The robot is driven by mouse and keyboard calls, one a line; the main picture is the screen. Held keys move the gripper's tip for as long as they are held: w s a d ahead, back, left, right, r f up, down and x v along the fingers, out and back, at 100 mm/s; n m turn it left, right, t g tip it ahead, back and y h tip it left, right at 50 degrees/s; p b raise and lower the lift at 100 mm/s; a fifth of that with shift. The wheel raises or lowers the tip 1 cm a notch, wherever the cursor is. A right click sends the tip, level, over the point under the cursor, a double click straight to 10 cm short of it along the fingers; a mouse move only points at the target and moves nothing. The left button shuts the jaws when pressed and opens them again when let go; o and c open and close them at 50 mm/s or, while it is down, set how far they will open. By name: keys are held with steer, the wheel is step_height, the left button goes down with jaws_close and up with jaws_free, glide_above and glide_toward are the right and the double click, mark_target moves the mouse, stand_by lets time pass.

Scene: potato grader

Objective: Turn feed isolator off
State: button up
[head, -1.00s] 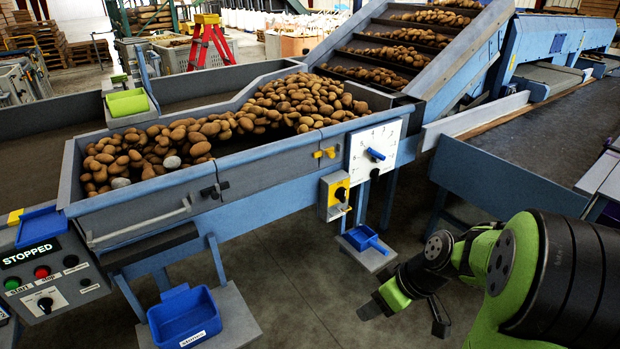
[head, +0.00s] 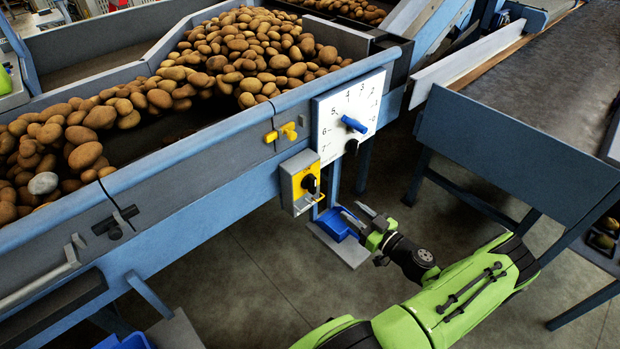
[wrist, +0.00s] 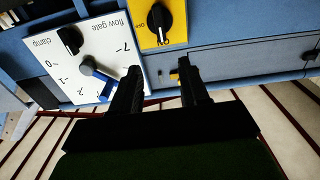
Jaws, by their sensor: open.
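The feed isolator is a yellow-faced box (head: 299,181) with a black rotary knob (head: 309,184), on the blue side beam of the potato hopper. In the wrist view the yellow plate (wrist: 149,38) and its knob (wrist: 160,18) show upside down at the top, with an OFF mark beside the knob. The knob's handle looks roughly upright in that picture. My gripper (head: 356,213) is open and empty, below and to the right of the box, apart from it. In the wrist view its two fingers (wrist: 159,75) point toward the panel, below the knob.
A white flow gate dial plate (head: 348,118) with a blue lever (head: 354,124) and a black clamp knob (head: 351,146) adjoins the box. A yellow latch (head: 285,133) is above it. A blue scoop (head: 335,225) lies on a low stand (head: 345,248). The floor in front is clear.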

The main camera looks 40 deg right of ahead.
mark_target(315, 183)
steer(key=w, duration=0.5)
steer(key=w+b, duration=0.1)
steer(key=w, duration=0.8)
steer(key=shift+w+a, duration=0.25)
steer(key=shift+w, duration=0.05)
jaws_close()
